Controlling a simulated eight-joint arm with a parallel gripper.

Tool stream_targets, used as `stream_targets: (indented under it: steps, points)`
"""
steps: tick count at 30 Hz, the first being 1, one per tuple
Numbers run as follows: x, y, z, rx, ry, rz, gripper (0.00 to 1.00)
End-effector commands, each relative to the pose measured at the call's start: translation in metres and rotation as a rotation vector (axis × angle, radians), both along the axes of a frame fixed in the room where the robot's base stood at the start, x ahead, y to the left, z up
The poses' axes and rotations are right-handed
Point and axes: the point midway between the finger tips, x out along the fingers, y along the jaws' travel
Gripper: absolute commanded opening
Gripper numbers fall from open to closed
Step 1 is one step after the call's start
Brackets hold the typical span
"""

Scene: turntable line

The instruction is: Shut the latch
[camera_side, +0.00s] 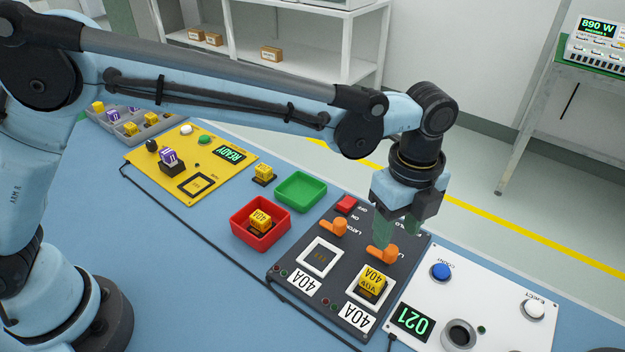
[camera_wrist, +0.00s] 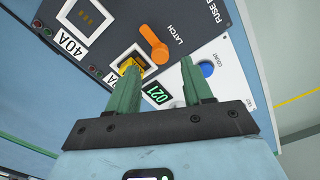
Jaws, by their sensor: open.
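The dark fuse panel (camera_side: 345,277) carries two orange latches. The right latch (camera_side: 383,254) stands behind the right socket, where a yellow 40A fuse (camera_side: 372,284) sits. This latch (camera_wrist: 153,42) and part of the fuse (camera_wrist: 131,68) also show in the wrist view. The left latch (camera_side: 334,227) stands behind the left socket (camera_side: 320,257), which is empty. My gripper (camera_side: 397,233) points down above and just behind the right latch. Its green fingers are apart with nothing held; the gripper also shows in the wrist view (camera_wrist: 160,70). Whether a finger touches the latch cannot be told.
A red switch (camera_side: 347,205) is at the panel's back. A white counter panel (camera_side: 500,298) with a blue button (camera_side: 440,271) lies close on the right. A red bin (camera_side: 238,222) holding a 40A fuse and an empty green bin (camera_side: 300,177) stand left.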

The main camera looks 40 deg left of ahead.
Motion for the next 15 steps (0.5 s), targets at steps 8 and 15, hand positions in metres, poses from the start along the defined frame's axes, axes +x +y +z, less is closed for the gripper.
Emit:
stream_targets:
  steps: [8, 15]
  points:
    - [0.0, 0.0, -0.037, 0.0, -0.001, 0.001, 0.51]
    - [0.0, 0.0, -0.044, 0.0, -0.001, 0.001, 0.51]
